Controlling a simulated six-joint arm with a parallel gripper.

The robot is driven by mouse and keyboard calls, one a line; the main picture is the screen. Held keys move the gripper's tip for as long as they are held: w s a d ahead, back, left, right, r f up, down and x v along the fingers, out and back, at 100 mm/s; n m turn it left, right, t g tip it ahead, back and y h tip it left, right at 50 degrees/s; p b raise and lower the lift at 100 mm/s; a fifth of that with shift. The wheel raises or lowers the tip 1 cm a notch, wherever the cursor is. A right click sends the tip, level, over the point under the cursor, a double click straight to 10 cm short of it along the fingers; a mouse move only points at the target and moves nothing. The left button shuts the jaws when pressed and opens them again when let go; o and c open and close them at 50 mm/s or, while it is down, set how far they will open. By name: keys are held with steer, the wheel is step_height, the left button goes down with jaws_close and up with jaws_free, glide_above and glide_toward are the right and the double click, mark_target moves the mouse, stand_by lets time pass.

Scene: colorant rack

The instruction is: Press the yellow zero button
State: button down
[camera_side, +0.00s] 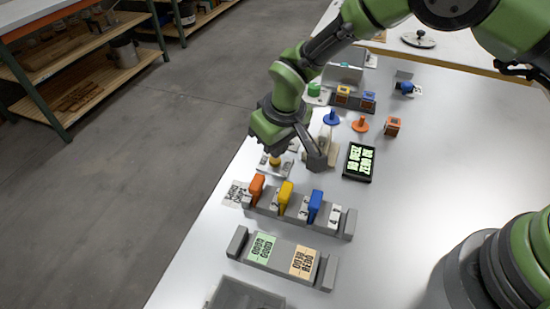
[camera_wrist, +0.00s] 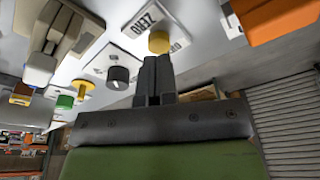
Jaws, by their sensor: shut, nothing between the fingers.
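The yellow zero button (camera_side: 275,161) is a small yellow cap on a white base at the table's left edge, just below my gripper (camera_side: 272,146) in the side view. In the wrist view the yellow button (camera_wrist: 159,42) sits on a white plate marked ZERO (camera_wrist: 138,22). My gripper's dark fingers (camera_wrist: 157,60) are shut together and empty, their tips at the lower edge of the button. I cannot tell whether they touch it. In the side view my gripper hides most of the button's surroundings and its own fingertips are hard to make out.
A rack (camera_side: 345,225) holds orange (camera_side: 257,187), yellow (camera_side: 286,194) and blue (camera_side: 314,205) pieces in front. A tray (camera_side: 236,242) holds green and orange cards.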

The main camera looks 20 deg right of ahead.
steer(key=shift+r, duration=2)
steer(key=s+d+r+m+t, duration=0.1)
steer(key=s+d+r, duration=0.15)
steer(key=r, duration=0.35)
steer(key=s+d+r+m+y, duration=0.1)
steer(key=s+d+r, duration=0.1)
steer(key=d+r, duration=0.35)
steer(key=s+d+r+m+t, duration=0.1)
steer(key=s+d+r+m, duration=0.1)
steer(key=r, duration=0.6)
steer(key=s+d+r+m+t, duration=0.1)
steer(key=s+d+r, duration=0.1)
steer(key=s, duration=0.6)
steer(key=s+d+r+m+t, duration=0.2)
steer(key=s+d, duration=0.3)
steer(key=s, duration=0.4)
